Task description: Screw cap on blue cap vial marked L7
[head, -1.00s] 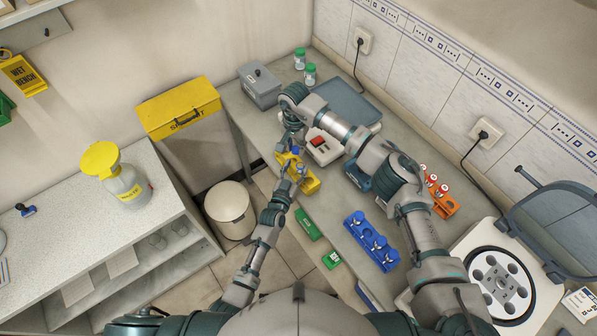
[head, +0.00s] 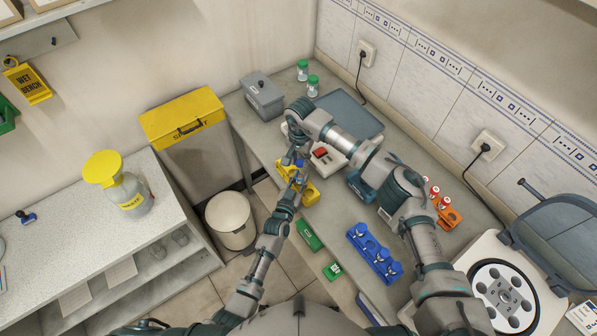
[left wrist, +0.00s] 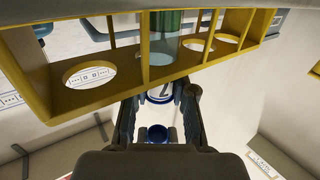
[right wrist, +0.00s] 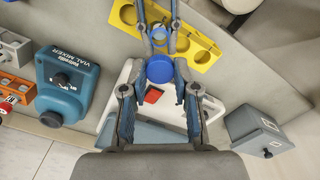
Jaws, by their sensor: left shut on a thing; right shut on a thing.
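My left gripper (head: 297,178) and right gripper (head: 299,158) meet close together over the yellow rack (head: 311,194). My right gripper (right wrist: 160,88) is shut on a round blue cap (right wrist: 160,69), seen from above in the right wrist view. My left gripper's fingers come in from the opposite side just below the cap. The label is only partly readable. Whether cap and vial touch is unclear.
The vial mixer (right wrist: 68,82) and a grey lidded box (head: 263,95) stand on the bench. Two green-capped vials (head: 303,70) stand at the back. The white bin (head: 230,222) stands on the floor.

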